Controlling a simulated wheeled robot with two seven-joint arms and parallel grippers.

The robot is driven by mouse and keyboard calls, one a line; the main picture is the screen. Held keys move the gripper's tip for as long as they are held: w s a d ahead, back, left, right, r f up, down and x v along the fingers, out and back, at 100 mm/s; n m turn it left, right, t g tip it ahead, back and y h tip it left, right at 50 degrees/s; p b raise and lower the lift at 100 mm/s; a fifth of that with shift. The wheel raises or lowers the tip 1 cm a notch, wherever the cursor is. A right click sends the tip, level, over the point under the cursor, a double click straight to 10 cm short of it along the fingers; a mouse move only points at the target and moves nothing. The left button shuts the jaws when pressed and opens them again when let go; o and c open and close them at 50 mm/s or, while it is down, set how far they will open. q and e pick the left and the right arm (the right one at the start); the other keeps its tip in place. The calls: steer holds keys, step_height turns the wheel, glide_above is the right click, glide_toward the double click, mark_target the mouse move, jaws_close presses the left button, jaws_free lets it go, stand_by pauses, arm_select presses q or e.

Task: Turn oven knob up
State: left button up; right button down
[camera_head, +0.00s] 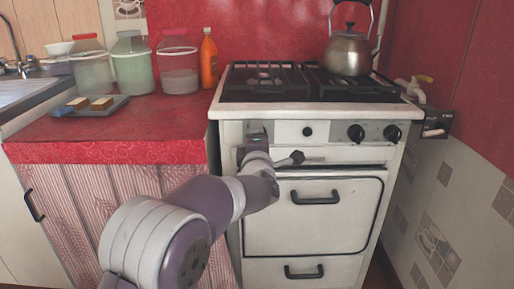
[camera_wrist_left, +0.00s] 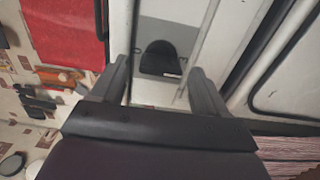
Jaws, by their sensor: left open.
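The white oven (camera_head: 315,215) has a front panel with a small black knob (camera_head: 308,131) and two larger black knobs (camera_head: 356,132) and (camera_head: 393,133) to its right. My left gripper (camera_head: 256,131) is at the left end of this panel, and the arm comes up from the lower left. In the left wrist view my left gripper (camera_wrist_left: 162,72) is open, and a dark knob (camera_wrist_left: 158,57) on a grey plate shows ahead between its fingers. I cannot tell whether the fingers touch it. That knob is mostly hidden by the gripper in the head view. My right gripper is not seen.
A steel kettle (camera_head: 347,52) stands on the hob. The oven door handle (camera_head: 316,197) sticks out below the panel. A red-covered counter (camera_head: 150,125) on the left holds jars, an orange bottle (camera_head: 209,60) and a tray (camera_head: 92,108). A tiled wall (camera_head: 445,190) stands right of the oven.

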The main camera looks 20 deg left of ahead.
arm_select(q)
steer(key=p+v, duration=0.3)
steer(key=v, duration=0.9)
